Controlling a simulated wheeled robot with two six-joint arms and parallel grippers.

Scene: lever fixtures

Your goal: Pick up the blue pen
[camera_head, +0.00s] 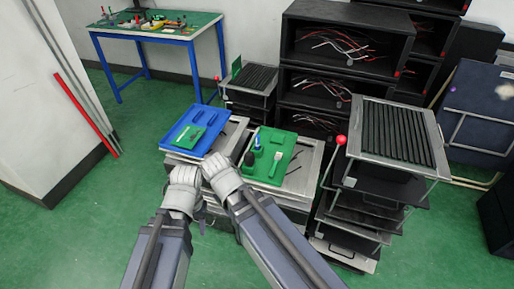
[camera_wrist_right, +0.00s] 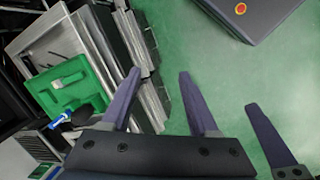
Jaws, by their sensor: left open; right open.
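A small blue upright item (camera_head: 258,141), which looks like the blue pen, is on the green tray (camera_head: 266,175). In the right wrist view a small blue and white item (camera_wrist_right: 64,118) shows near the edge of the green tray (camera_wrist_right: 98,88); its exact shape is too small to tell. My left gripper (camera_head: 185,172) is in front of the blue tray, with its fingers mostly hidden. My right gripper (camera_head: 216,163) is just left of the green tray. Its fingers are spread and empty in the right wrist view (camera_wrist_right: 160,78), apart from the blue item.
A blue tray (camera_head: 178,146) with green pieces lies left of the green tray. A dark-topped rack (camera_head: 391,130) and a red-knobbed lever (camera_head: 341,140) stand on the right. Black shelves (camera_head: 345,35) with wires are behind. Green floor (camera_head: 65,225) is clear at left.

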